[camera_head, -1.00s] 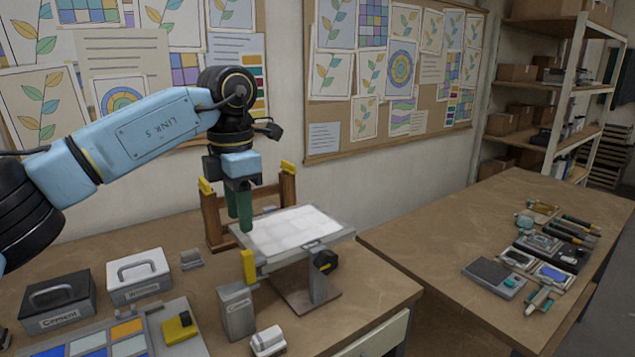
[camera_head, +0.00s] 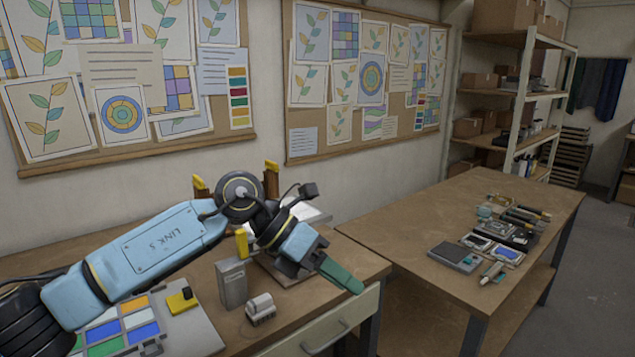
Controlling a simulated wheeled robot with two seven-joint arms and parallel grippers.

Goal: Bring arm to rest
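My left arm (camera_head: 160,248) comes in from the left, low over the near workbench. It bends at a black joint, and its wrist points down and to the right. My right arm and gripper are not in view.
The workbench (camera_head: 372,262) bears a grey canister (camera_head: 231,284), a small ribbed grey-white item (camera_head: 260,308), a yellow block (camera_head: 182,301) and a tray of coloured glass (camera_head: 196,336). My arm largely hides a light panel on a stand. A second table (camera_head: 400,228) with tools stands right.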

